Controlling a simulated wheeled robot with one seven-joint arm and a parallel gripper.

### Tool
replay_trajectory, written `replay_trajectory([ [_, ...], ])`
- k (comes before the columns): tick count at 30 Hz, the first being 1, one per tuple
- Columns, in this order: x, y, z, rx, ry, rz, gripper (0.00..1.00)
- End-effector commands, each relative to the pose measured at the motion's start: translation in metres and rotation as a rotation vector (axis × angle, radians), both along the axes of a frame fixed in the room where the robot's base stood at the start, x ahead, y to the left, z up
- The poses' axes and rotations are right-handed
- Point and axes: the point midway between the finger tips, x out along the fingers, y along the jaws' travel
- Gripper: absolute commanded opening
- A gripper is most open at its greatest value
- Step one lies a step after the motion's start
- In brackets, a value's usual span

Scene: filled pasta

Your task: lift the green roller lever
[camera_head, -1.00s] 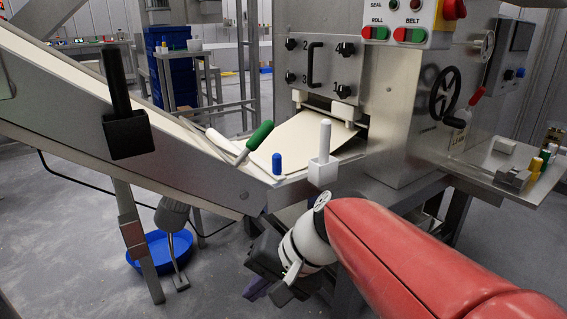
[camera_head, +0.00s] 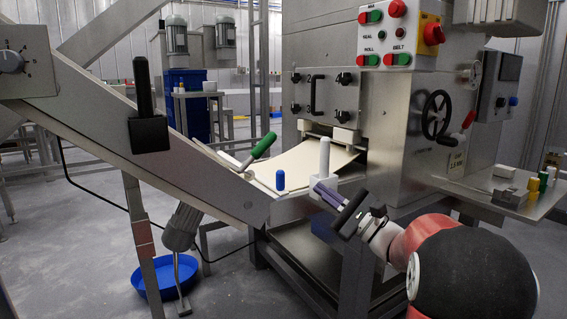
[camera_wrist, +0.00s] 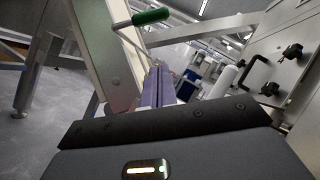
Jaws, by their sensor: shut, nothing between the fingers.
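The green roller lever (camera_head: 263,145) has a green grip on a metal rod. It slants up to the right above the pale sheet on the conveyor, left of the machine opening. In the wrist view the green grip (camera_wrist: 151,16) shows near the top, ahead of and above my fingers. My gripper (camera_head: 322,190) is at the conveyor's front edge, beside the white post, to the right of and lower than the lever. In the wrist view its purple fingers (camera_wrist: 158,86) are together and empty. It is apart from the lever.
A white upright handle (camera_head: 324,158) on a block and a blue knob (camera_head: 280,180) stand between my gripper and the lever. A black handle (camera_head: 148,130) stands on the left side rail. The control panel (camera_head: 399,38) and black handwheel (camera_head: 436,114) are at right. A blue basin (camera_head: 165,277) lies below.

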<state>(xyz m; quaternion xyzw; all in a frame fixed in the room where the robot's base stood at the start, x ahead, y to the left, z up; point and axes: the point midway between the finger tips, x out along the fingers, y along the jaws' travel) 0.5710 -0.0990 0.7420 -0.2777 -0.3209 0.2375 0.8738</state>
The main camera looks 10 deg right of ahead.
Motion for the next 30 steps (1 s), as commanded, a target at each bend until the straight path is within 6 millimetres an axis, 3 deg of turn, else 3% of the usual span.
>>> replay_trajectory([
  [13, 0.008, 0.008, 0.006, -0.001, 0.0, 0.002, 0.0],
  [26, 0.067, 0.06, 0.043, -0.001, -0.001, 0.004, 0.0],
  [30, 0.067, 0.075, 0.06, -0.003, -0.002, 0.003, 0.0],
])
